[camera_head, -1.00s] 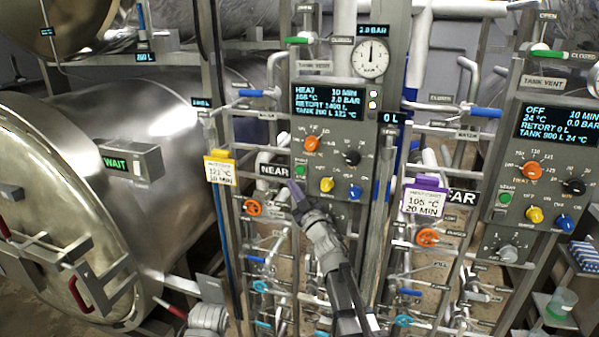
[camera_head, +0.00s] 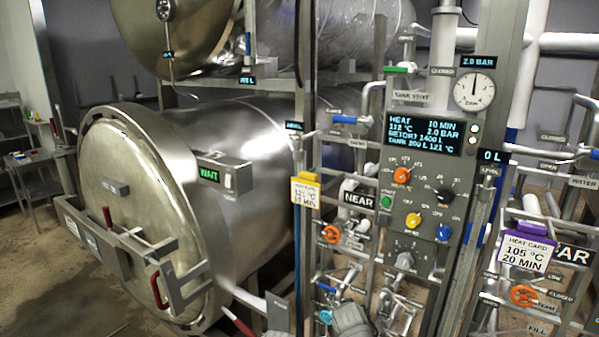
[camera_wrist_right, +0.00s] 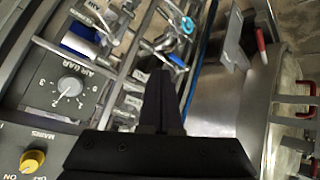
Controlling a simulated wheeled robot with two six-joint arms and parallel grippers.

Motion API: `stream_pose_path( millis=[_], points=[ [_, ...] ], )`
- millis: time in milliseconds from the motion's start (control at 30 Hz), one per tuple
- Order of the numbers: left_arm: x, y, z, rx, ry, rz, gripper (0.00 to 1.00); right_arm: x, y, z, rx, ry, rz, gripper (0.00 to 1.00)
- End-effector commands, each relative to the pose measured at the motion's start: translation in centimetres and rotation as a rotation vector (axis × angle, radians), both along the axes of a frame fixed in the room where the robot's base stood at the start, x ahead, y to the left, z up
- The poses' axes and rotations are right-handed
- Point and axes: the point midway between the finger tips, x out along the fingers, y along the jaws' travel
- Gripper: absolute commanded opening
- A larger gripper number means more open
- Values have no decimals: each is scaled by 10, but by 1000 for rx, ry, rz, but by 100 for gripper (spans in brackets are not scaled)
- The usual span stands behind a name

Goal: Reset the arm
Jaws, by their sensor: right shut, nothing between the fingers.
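My right gripper (camera_wrist_right: 162,100) is shut and empty in the right wrist view, its dark fingers together in front of pipes and valves. In the head view, a grey rounded part at the bottom edge seems to be my right arm; its fingertips do not show there. My left gripper is in neither view. The near control panel (camera_head: 424,150) stands right of centre, its screen reading HEAT, 10 MIN, 112 °C and 2.0 BAR. The yellow card (camera_head: 305,193) hangs left of that panel.
The large steel retort (camera_head: 150,215) with a round door fills the left, with a green WAIT display (camera_head: 210,175) on its side. A purple-topped heat card (camera_head: 526,252) hangs at right. Floor at far left is open.

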Motion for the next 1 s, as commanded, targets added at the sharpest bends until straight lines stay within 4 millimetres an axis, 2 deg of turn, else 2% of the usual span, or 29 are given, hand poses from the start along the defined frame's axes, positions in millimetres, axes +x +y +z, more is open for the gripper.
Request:
stream_pose_path(
  millis=[33, 100, 200, 300, 400, 500, 600, 1000],
  points=[
    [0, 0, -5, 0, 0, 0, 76, -30, 16, -22, 9, 114, 8, 0],
    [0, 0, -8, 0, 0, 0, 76, -69, 34, -46, 17, 275, 21, 0],
    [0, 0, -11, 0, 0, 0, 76, -123, 55, -70, 22, 483, 50, 0],
    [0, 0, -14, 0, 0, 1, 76, -169, 71, -82, 21, 649, 84, 0],
    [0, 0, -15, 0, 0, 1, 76, -202, 80, -87, 16, 767, 111, 0],
    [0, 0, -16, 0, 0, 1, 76, -221, 85, -88, 13, 838, 129, 0],
    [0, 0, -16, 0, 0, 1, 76, -228, 87, -88, 11, 866, 136, 0],
    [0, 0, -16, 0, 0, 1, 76, -228, 86, -88, 11, 868, 135, 0]
  ],
)
